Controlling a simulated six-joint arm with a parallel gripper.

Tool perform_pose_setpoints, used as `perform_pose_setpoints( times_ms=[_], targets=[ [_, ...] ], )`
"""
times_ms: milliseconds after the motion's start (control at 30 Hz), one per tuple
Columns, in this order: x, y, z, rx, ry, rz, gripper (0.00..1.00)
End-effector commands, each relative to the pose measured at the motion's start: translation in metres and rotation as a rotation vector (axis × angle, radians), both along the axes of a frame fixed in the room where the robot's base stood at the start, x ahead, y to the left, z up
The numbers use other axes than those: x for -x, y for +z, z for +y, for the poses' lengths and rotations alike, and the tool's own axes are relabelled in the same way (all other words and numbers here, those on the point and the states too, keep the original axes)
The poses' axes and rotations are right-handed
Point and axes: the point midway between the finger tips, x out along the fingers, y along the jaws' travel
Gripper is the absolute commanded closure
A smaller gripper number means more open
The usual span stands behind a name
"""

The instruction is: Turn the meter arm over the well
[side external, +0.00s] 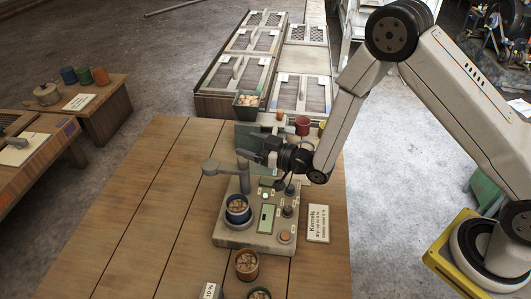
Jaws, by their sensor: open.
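The meter is a pale box (248,243) on the wooden table, with a post near its back left. The grey meter arm (222,168) sits on top of the post and points left in the side external view, off to the side of the well. A blue cup (238,216) of kernels stands at the front left of the box and hides the well. My gripper (247,148) is open, with its dark fingers pointing left, just behind and above the post end of the meter arm. I cannot tell whether it touches the arm.
An orange cup (246,265) and another cup stand in front of the meter. A Kernels card (318,223) lies to its right. A dark bin (247,105) and small coloured cups (302,125) stand behind. The table's left part is clear.

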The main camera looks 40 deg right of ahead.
Motion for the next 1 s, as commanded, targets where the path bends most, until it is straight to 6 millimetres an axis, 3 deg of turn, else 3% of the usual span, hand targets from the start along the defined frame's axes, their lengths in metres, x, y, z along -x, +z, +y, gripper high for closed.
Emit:
perform_pose_setpoints(
  times_ms=[367,833,1000],
  targets=[
    [0.0,-0.023,0.0,0.0,-0.001,0.003,0.2],
    [0.0,-0.071,0.0,0.002,-0.001,0.004,0.2],
    [-0.016,-0.069,0.008,0.001,-0.001,0.0,0.2]
  ],
)
